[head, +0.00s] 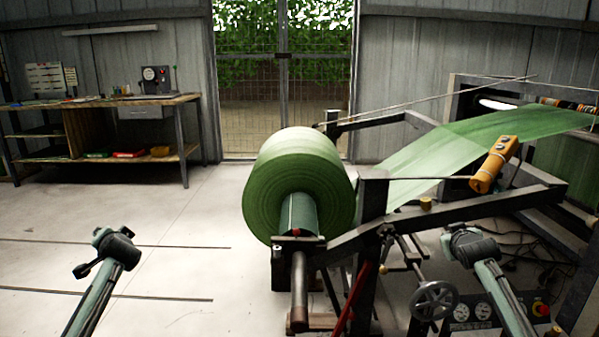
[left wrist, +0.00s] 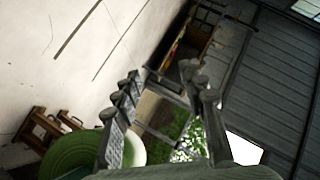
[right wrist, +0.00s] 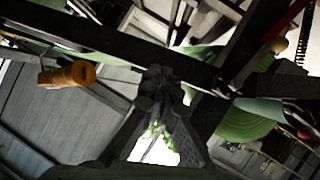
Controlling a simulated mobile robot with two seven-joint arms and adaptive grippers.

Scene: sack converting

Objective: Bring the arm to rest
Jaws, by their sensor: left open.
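My left gripper (left wrist: 160,76) is open and empty in the left wrist view, its two ribbed fingers well apart. In the head view my left arm ends at a dark wrist (head: 116,247) above bare floor, left of the green roll (head: 300,180). My right gripper (right wrist: 161,82) has its fingertips together in the right wrist view, with nothing seen between them. In the head view my right arm ends at a dark wrist (head: 470,244) in front of the machine frame. The fingers are too small to tell apart in the head view.
The machine frame (head: 440,222) carries the roll and a green web (head: 440,150). An orange pendant (head: 494,164) hangs above it; a handwheel (head: 434,300) and gauges (head: 472,311) are close to my right arm. A workbench (head: 110,101) stands back left. Floor at left is clear.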

